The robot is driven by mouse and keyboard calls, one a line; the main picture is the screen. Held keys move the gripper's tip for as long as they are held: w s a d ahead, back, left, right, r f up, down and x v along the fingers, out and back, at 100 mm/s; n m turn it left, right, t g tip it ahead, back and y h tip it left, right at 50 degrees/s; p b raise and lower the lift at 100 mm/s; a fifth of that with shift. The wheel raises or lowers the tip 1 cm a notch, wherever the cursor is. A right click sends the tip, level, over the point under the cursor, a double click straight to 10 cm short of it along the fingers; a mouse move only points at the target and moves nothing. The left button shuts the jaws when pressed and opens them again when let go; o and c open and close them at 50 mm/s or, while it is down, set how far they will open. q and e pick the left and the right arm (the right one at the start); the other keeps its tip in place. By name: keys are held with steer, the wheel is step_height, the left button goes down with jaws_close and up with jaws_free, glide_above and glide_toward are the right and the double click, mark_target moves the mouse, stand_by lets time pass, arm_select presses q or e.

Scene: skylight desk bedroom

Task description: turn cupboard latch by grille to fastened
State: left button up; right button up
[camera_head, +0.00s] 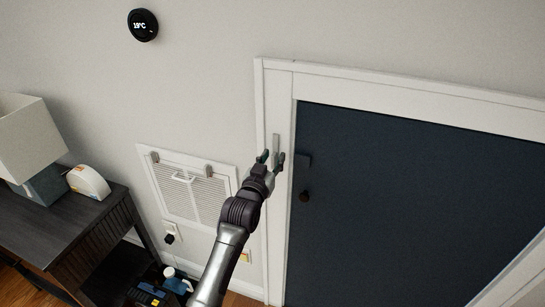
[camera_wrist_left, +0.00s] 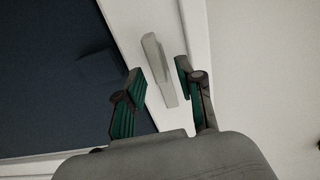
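The cupboard latch (camera_head: 276,146) is a narrow light-grey bar on the white door frame. It stands upright along the frame, left of the dark blue cupboard door (camera_head: 400,210). In the left wrist view the latch bar (camera_wrist_left: 157,66) shows between my fingers. My left gripper (camera_head: 272,159) is open at the lower part of the bar, one finger on each side. In the left wrist view the gripper (camera_wrist_left: 158,76) shows gaps between fingers and bar; contact is not visible. A dark plate (camera_head: 303,161) sits on the door edge beside the latch. My right gripper is out of view.
A white wall grille (camera_head: 187,193) is left of my left arm. A dark round knob (camera_head: 304,197) is on the door below the plate. A dark desk (camera_head: 60,231) with a lamp (camera_head: 28,140) stands at the far left. A round thermostat (camera_head: 143,25) hangs high on the wall.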

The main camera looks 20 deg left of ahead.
arm_select(q)
steer(key=shift+w+a, duration=0.1)
steer(key=shift+w, duration=0.05)
steer(key=c, duration=0.6)
jaws_close()
